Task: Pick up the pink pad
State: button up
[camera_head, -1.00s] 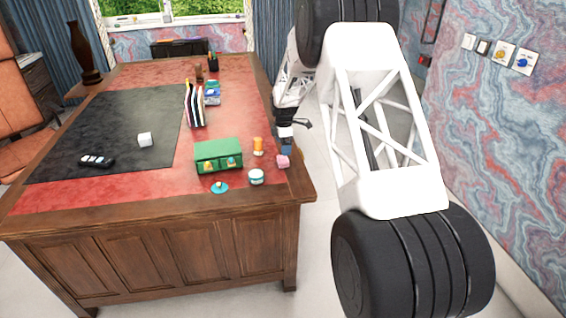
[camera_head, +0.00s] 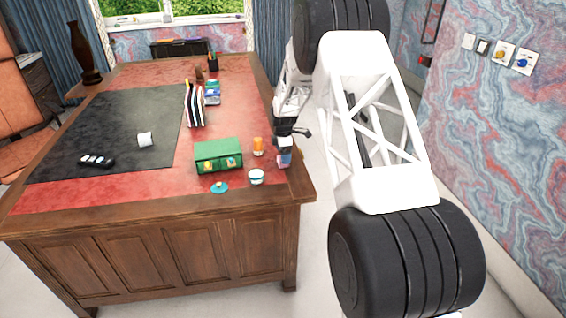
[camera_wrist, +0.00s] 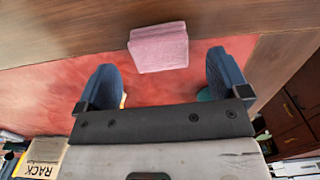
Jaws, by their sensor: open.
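The pink pad (camera_wrist: 158,47) is a small block on the desk, near its right edge. In the wrist view it lies just beyond the fingertips, roughly centred between them. In the head view the pink pad (camera_head: 284,162) shows only in part, because the gripper covers some of it. My gripper (camera_wrist: 170,72) is open, with its two blue fingers apart and nothing between them. In the head view my gripper (camera_head: 285,152) is right at the pad. I cannot tell whether a finger touches it.

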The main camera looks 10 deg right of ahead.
jog(key=shift+f, duration=1.8)
jog(key=c, duration=1)
jog(key=shift+r, duration=0.2)
jog(key=shift+r, duration=0.55)
notch_tip(320, 180, up, 2)
jog(key=shift+r, duration=0.1)
jog(key=s, duration=0.5)
jog(key=s+r, duration=0.1)
jog(key=s, duration=1)
jog(key=shift+a+r, duration=0.15)
jog(key=shift+a, duration=0.05)
